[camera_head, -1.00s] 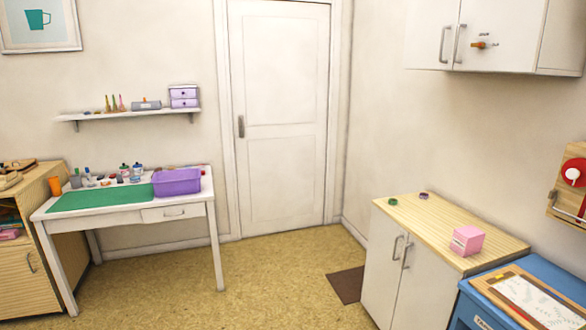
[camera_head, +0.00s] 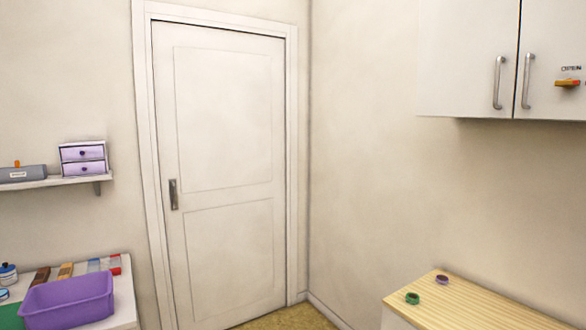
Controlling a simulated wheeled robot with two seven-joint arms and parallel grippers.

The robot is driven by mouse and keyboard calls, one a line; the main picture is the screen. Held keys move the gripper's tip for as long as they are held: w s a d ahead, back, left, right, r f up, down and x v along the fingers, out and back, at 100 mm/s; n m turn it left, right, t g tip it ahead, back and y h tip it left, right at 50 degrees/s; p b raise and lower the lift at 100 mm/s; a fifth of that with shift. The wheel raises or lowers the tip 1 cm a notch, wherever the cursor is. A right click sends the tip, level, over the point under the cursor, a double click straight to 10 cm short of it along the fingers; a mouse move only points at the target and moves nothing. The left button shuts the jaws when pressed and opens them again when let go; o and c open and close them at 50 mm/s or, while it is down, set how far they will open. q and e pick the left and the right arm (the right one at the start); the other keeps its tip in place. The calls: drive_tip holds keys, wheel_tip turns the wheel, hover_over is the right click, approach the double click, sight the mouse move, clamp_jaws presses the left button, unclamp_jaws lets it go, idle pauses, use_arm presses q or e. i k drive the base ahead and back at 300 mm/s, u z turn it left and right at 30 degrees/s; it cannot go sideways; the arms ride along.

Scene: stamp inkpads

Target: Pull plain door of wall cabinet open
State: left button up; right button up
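The white wall cabinet hangs at the upper right. Its plain door (camera_head: 462,60) is the left one, shut, with a vertical metal handle (camera_head: 498,82) near its right edge. The other door (camera_head: 553,85) is also shut and has its own metal handle (camera_head: 528,80). That door carries a small dark label and an orange and brown item (camera_head: 568,83), cut off by the right edge. Neither of my grippers shows in this view.
A closed white room door (camera_head: 225,170) is at centre left. A purple bin (camera_head: 68,300) sits on the white table. A shelf (camera_head: 60,181) hangs above.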

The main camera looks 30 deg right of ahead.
sight(468, 50)
drive_tip(key=z, duration=0.25)
drive_tip(key=i, duration=1.95)
drive_tip(key=z, duration=1.75)
drive_tip(key=i, duration=1.15)
drive_tip(key=z, duration=1.15)
drive_tip(key=i, duration=0.2)
